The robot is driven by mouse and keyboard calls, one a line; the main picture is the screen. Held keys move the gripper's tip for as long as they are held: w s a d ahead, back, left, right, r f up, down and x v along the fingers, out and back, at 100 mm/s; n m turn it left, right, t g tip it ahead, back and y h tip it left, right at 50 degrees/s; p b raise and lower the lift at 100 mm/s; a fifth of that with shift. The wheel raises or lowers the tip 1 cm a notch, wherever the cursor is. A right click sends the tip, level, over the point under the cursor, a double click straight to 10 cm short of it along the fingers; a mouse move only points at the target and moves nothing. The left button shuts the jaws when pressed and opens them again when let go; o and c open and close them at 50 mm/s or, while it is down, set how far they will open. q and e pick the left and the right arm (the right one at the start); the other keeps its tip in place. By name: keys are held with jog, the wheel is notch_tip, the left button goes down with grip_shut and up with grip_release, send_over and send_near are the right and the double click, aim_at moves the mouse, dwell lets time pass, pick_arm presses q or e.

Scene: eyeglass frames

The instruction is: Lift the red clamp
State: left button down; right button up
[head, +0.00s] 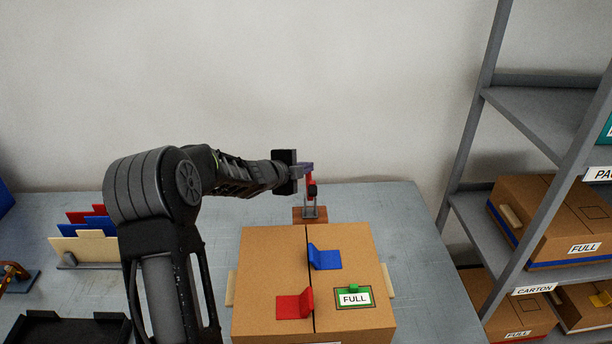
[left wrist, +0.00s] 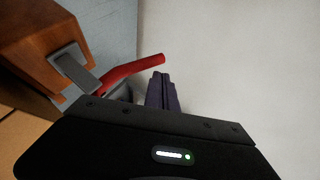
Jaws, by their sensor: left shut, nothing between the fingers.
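The red clamp (head: 311,189) has a red lever handle on a grey metal bracket, fixed to a brown wooden block (head: 301,216) behind the cardboard box. In the head view the handle stands roughly upright. In the left wrist view the red handle (left wrist: 130,72) runs from the bracket toward the fingertips. My left gripper (head: 309,167) is at the top of the handle, shut and empty. Its dark fingers (left wrist: 161,84) are together next to the handle's free end; I cannot tell whether they touch it. My right gripper is not in view.
A cardboard box (head: 270,255) with red and blue tabs and a green FULL label stands in front. A grey shelf (head: 520,105) with cartons is at the right. A file rack (head: 92,228) and black tray (head: 68,328) are at the left. The table right of the block is clear.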

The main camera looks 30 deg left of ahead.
aim_at(310, 177)
pick_arm(q)
jog(key=shift+w+a+f+b, duration=0.2)
jog(key=shift+w+f+b, duration=0.1)
jog(key=shift+f, duration=0.25)
jog(key=shift+w+a+f+b, duration=0.25)
jog(key=shift+f, duration=0.3)
jog(key=shift+w+a+f+b, duration=0.2)
jog(key=shift+w+f+b, duration=0.1)
jog(key=shift+f, duration=0.25)
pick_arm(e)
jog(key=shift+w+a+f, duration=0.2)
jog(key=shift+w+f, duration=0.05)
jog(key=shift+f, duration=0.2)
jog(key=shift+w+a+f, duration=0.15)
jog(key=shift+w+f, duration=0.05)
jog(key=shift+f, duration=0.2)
